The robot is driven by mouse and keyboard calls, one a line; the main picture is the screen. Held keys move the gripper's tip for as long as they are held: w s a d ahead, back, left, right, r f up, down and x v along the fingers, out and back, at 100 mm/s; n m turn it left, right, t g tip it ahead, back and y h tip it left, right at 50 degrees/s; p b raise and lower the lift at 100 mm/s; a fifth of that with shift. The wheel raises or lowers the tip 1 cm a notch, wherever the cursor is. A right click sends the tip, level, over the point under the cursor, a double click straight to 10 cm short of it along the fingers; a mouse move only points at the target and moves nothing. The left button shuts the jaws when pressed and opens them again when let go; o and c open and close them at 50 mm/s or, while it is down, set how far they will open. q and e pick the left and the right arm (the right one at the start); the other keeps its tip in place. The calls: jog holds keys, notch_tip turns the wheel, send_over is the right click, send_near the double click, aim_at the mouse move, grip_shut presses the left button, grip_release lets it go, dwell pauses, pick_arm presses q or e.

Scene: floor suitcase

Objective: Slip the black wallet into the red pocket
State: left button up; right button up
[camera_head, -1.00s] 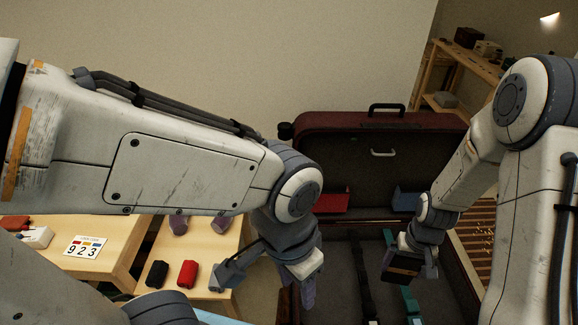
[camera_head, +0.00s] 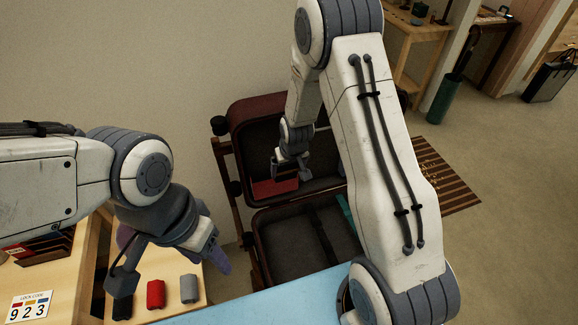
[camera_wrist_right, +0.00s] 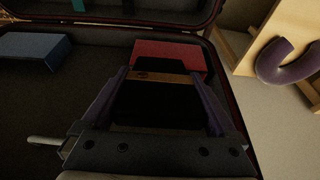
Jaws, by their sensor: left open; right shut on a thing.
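My right gripper (camera_head: 289,172) is at the open suitcase's lid, by the red pocket (camera_head: 268,189). In the right wrist view it is shut on the black wallet (camera_wrist_right: 155,105), which has a brown-gold strip along its far edge. That edge overlaps the near side of the red pocket (camera_wrist_right: 168,50) in this view; I cannot tell whether they touch. The wallet is hard to make out in the head view. A blue pocket (camera_wrist_right: 32,48) sits farther left in the wrist view. My left gripper (camera_head: 172,266) is open and empty above the low table.
A slatted mat (camera_head: 440,180) lies at right.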

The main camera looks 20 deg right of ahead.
jog(key=shift+w+p, duration=0.55)
jog(key=shift+p, duration=0.1)
jog(key=w+f, duration=0.2)
jog(key=w+f+p, duration=0.1)
jog(key=f, duration=0.1)
jog(key=w+f+p, duration=0.1)
jog(key=w+f, duration=0.1)
jog(key=shift+w+d+f, duration=0.1)
jog(key=shift+w+f, duration=0.2)
jog(key=shift+f, duration=0.1)
jog(key=o, duration=1.1)
jog(key=shift+o, duration=0.2)
